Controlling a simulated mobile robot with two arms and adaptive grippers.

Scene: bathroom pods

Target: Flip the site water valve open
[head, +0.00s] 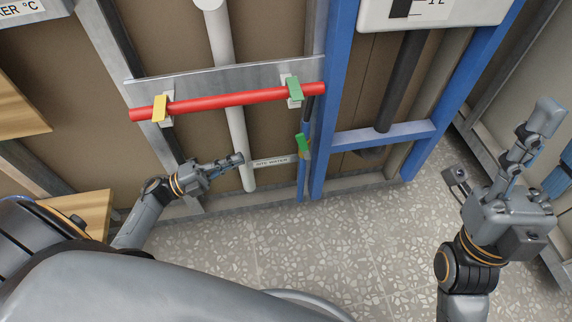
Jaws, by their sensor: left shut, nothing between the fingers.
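The site water valve has a short green handle (302,143) on a thin blue vertical pipe (301,185), beside the blue post. The handle is slightly tilted and lies roughly along the pipe. A small label reading "SITE WATER" (270,161) sits just left of the valve. My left gripper (241,159) is shut and empty. In the picture, its tips are in front of the white vertical pipe, left of the label and apart from the green handle. My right gripper (540,125) is raised at the far right, away from the valve; its finger opening is unclear.
A white vertical pipe (239,140) runs behind my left gripper. A blue frame (335,90) stands right of the valve. The speckled floor (300,240) is clear.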

